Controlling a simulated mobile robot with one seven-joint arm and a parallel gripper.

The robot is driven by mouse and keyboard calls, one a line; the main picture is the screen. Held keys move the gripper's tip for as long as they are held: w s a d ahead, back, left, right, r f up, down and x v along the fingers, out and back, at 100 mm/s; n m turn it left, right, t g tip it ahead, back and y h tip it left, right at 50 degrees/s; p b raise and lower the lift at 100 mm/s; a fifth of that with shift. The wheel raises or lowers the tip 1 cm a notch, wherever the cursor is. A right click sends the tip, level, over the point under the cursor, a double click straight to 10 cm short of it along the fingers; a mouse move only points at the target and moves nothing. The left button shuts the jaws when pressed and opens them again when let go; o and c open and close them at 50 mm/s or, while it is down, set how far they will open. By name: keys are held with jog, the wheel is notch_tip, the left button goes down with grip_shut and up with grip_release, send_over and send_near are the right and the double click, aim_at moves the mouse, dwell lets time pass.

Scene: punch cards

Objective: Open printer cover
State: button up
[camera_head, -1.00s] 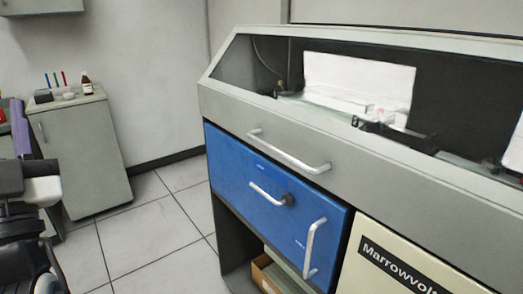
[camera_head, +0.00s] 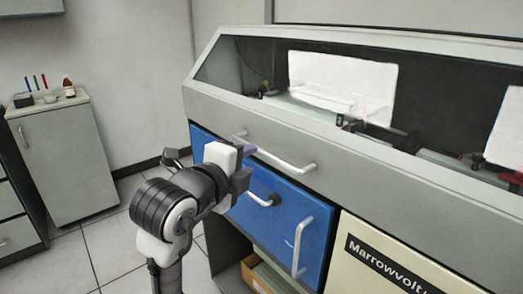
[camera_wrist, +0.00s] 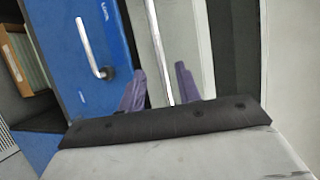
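The printer cover (camera_head: 240,113) is the long grey hood with a clear window on top of the machine, and it looks closed. Its silver bar handle (camera_head: 294,163) runs along the front; it also shows in the wrist view (camera_wrist: 158,45). My gripper (camera_head: 247,151) is at the front of the cover, by the left part of this handle. In the wrist view its two purple fingers (camera_wrist: 160,72) are apart, with the bar lying between them in the picture, nearer the right finger. Whether they touch the bar cannot be told. My wrist hides part of the blue front.
A blue panel (camera_head: 318,215) below the cover has a horizontal handle (camera_head: 260,199) and an upright handle (camera_head: 297,247). A cream panel labelled Marrowvolt (camera_head: 370,235) is to the right. A grey cabinet (camera_head: 65,165) with small items stands at the left. Tiled floor lies between.

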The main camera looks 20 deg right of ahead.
aim_at(260, 153)
jog(key=p+x, duration=0.1)
jog(key=x, duration=0.6)
jog(key=shift+w+d, duration=0.2)
jog(key=shift+c, duration=0.4)
grip_shut()
